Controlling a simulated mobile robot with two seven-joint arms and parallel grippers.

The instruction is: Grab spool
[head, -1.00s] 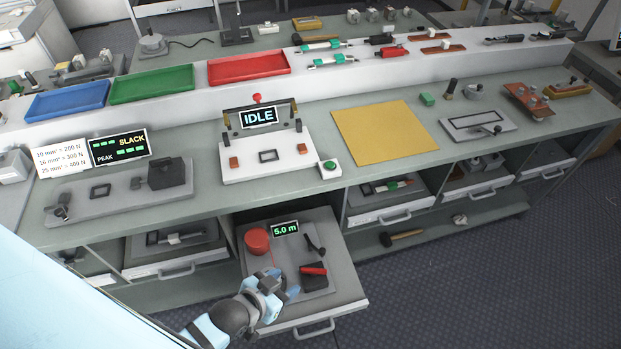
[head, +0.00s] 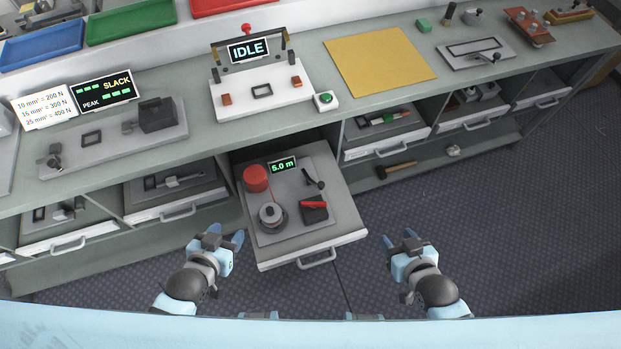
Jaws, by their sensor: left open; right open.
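A red spool (head: 256,178) stands at the back left of a plate in an open drawer (head: 309,253). A red wire runs from it toward a grey round reel (head: 271,216) at the plate's front left. My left gripper (head: 226,239) is open and empty, left of the drawer and apart from the reel. My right gripper (head: 399,241) is open and empty, right of the drawer's front corner.
The plate also carries a "5.0 m" display (head: 283,165), a black lever (head: 314,179) and a black block with a red handle (head: 314,209). The workbench with an "IDLE" device (head: 262,90) is behind. Floor shows on both sides of the drawer.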

